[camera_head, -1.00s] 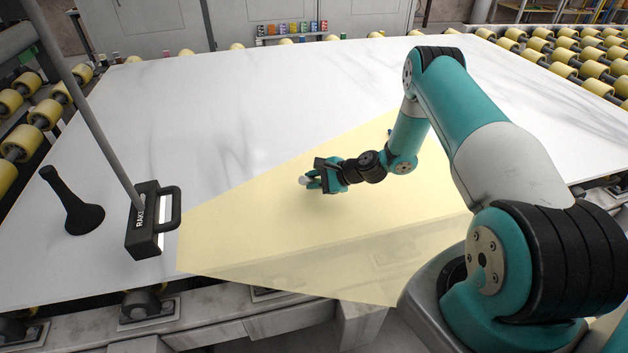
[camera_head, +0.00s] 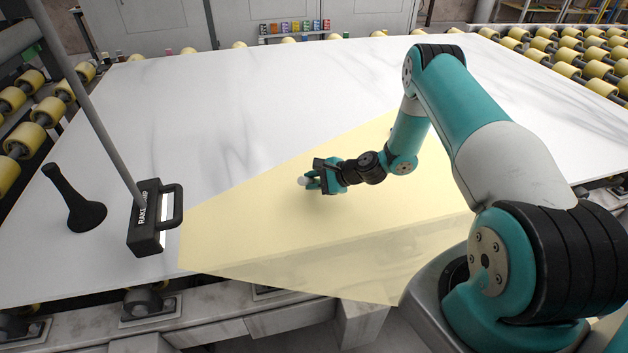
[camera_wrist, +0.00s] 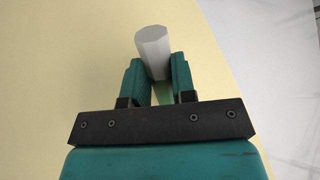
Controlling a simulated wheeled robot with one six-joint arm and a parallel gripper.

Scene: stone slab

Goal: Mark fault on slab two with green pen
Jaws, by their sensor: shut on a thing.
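A large white stone slab (camera_head: 150,120) with faint grey veins lies on rollers. A translucent yellow sheet (camera_head: 240,235) covers its front middle part, with a straight diagonal edge that also shows in the wrist view. My gripper (camera_head: 309,182) is over the yellow sheet, low above it. In the wrist view my gripper (camera_wrist: 153,80) is shut on a pen (camera_wrist: 153,45) with a pale grey faceted end and a bit of green between the fingers. The pen's far tip is hidden. I cannot tell which grey vein is the fault, nor whether the pen touches the sheet.
A black tool with a handle and a tilted pole (camera_head: 150,222) stands on the slab at the left. A dark cone-shaped object (camera_head: 75,205) is beside it. Yellow rollers (camera_head: 575,55) line the back right. A rack of small coloured containers (camera_head: 295,28) is at the back.

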